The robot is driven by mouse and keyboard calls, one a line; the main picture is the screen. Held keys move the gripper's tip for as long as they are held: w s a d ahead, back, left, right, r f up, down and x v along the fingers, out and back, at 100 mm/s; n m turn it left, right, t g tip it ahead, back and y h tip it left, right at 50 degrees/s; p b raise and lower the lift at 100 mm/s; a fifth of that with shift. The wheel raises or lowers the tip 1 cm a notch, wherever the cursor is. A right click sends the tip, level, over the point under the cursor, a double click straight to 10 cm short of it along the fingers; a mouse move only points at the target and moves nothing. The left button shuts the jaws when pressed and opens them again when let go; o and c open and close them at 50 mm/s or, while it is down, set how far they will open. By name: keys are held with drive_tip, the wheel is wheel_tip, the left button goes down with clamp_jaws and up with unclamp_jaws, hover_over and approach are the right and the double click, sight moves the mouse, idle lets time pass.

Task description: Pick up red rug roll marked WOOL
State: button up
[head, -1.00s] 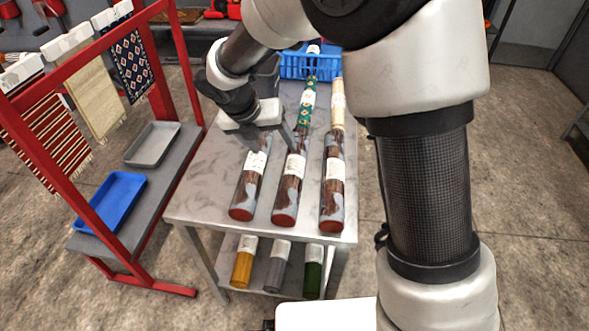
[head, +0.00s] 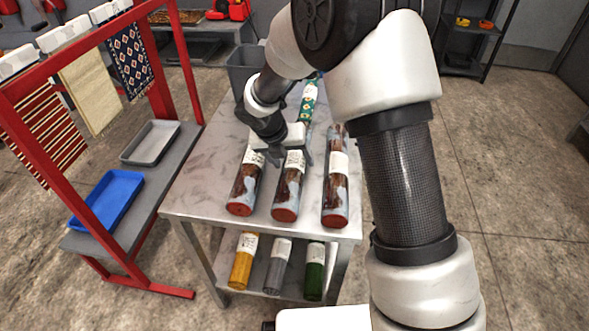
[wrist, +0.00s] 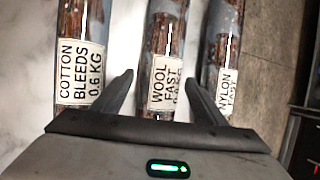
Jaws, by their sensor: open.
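The red-ended rug roll marked WOOL (head: 286,196) lies in the middle of three similar rolls on the table. Its sides are mottled brown and grey-blue, with a white label. In the wrist view the WOOL roll (wrist: 163,40) runs between my fingers, its label partly hidden by my gripper's body. My gripper (head: 291,152) is open at the label, one finger on each side of the roll in the picture; I cannot tell if they touch it. The wrist view shows both fingers of my gripper (wrist: 160,78) apart.
The COTTON roll (head: 243,190) lies close on the left, the NYLON roll (head: 335,195) close on the right. A green patterned roll (head: 308,102) lies behind. The metal table (head: 190,190) has bare room at left. A red rack (head: 187,75) stands left of it.

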drive_tip(key=shift+w+d+f, duration=0.1)
drive_tip(key=shift+w+f, duration=0.05)
drive_tip(key=shift+f, duration=0.1)
drive_tip(key=shift+r, duration=0.15)
drive_tip(key=c, duration=1.7)
